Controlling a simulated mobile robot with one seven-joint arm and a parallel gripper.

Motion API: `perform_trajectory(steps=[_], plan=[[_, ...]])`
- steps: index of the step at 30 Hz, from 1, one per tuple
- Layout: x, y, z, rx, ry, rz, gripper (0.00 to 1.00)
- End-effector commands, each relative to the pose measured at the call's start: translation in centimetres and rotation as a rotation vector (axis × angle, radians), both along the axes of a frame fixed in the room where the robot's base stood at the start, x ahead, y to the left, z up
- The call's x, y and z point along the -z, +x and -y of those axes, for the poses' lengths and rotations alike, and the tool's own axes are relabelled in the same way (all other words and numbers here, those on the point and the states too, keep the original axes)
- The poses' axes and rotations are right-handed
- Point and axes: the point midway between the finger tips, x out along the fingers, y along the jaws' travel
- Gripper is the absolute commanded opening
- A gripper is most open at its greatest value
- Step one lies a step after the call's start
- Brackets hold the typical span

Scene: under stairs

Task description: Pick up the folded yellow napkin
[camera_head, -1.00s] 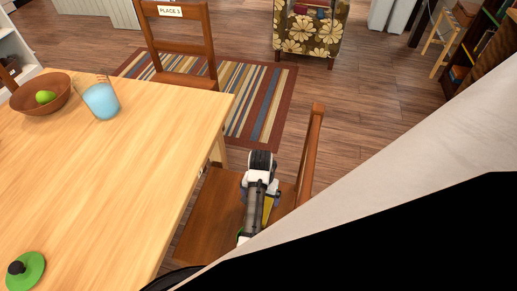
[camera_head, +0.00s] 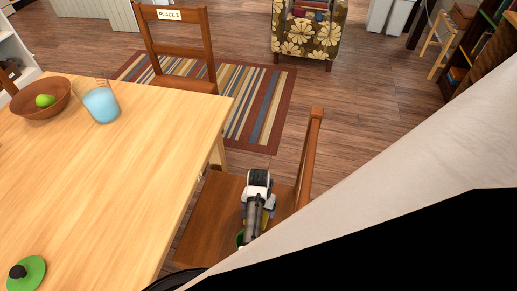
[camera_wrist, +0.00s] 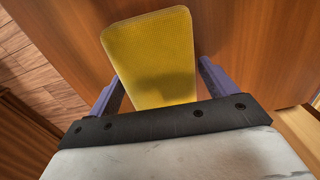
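The folded yellow napkin (camera_wrist: 152,50) lies on the brown wooden chair seat (camera_wrist: 250,35) in the wrist view. My gripper (camera_wrist: 161,70) is open, with one purple finger on each side of the napkin. The napkin's near part lies between the fingers, and its far end reaches beyond the fingertips. A shadow falls on its near part. I cannot tell whether the fingers touch it. In the head view my arm is over the chair seat (camera_head: 208,220) beside the table, and it hides most of the napkin.
The chair's backrest (camera_head: 311,155) rises to the right of my arm. The wooden table (camera_head: 120,170) edge is to the left, with a bowl (camera_head: 55,103), a blue cup (camera_head: 101,103) and a green lid (camera_head: 35,275) on it. A striped rug (camera_head: 262,100) lies beyond.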

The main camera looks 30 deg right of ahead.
Motion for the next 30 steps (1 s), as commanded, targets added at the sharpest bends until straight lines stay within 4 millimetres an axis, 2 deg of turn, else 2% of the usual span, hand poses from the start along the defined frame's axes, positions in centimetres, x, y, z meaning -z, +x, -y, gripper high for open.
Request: perform_trajectory(steps=[1, 8, 16, 20, 25, 30], plan=[[0.0, 0.0, 0.0, 0.0, 0.0, 0.0, 0.78], [0.0, 0.0, 0.0, 0.0, 0.0, 0.0, 0.49], [-0.2, 0.0, 0.0, 0.0, -0.001, 0.001, 0.49], [-0.9, 0.1, 0.1, 0.0, -0.002, 0.001, 0.49], [-3.2, 0.1, 0.1, 0.0, -0.003, 0.003, 0.49], [-7.4, 0.2, 0.1, 0.0, -0.004, 0.006, 0.49]])
